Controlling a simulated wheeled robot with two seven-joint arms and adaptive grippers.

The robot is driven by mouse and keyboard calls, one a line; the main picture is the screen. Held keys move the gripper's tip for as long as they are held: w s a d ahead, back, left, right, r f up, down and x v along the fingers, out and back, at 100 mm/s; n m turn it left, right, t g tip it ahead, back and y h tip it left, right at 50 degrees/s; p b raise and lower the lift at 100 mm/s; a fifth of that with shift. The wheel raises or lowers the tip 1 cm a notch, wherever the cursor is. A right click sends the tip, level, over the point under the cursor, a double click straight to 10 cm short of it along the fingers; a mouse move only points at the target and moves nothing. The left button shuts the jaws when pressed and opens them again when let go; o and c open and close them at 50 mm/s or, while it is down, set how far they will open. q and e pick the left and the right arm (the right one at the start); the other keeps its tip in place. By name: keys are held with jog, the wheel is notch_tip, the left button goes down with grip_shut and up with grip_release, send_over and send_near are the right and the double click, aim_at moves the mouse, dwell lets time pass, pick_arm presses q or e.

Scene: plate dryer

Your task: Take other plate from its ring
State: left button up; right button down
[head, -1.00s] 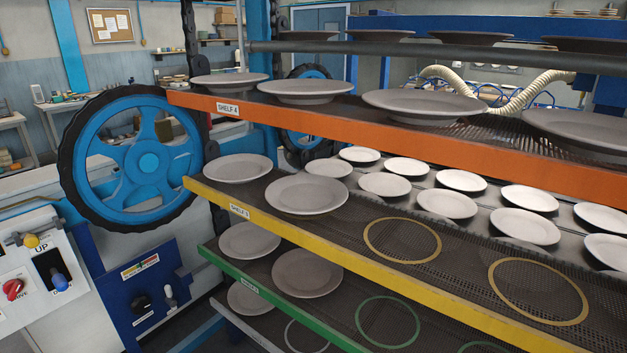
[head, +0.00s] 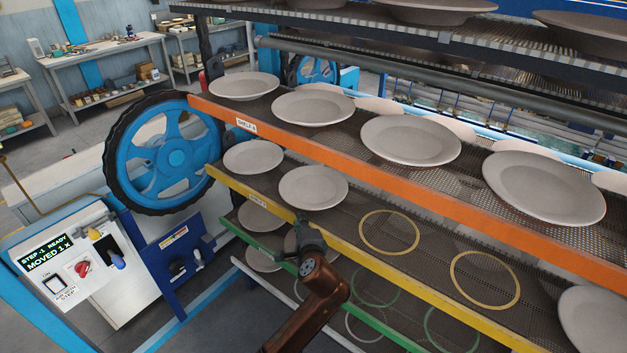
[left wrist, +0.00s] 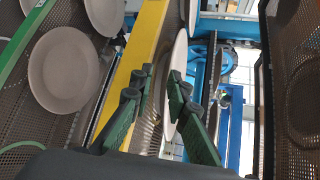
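Two grey plates lie on the yellow-edged shelf (head: 440,309), a nearer plate (head: 313,187) and a farther plate (head: 253,157). To their right are two empty yellow rings, one (head: 390,231) beside the nearer plate and another (head: 485,280) farther right. My left gripper (head: 307,226) is at the yellow edge, just in front of and below the nearer plate. In the left wrist view its fingers (left wrist: 158,105) are spread apart. A plate (left wrist: 177,75) shows nearly edge-on between them, close to the right finger; contact cannot be told. My right gripper is not in view.
The orange-edged shelf (head: 400,186) with several plates is close above. The green-edged shelf (head: 390,318) below holds plates partly hidden by my left arm. A blue handwheel (head: 176,158) and control panel (head: 75,265) stand at the left.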

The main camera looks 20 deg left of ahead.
aim_at(297, 205)
pick_arm(q)
jog(key=x, duration=0.2)
jog(key=r+x, duration=0.1)
jog(key=x, duration=0.4)
jog(key=shift+w+r, duration=0.1)
jog(key=shift+w, duration=0.6)
jog(key=shift+d, duration=0.1)
grip_shut()
jog(key=shift+r, duration=0.1)
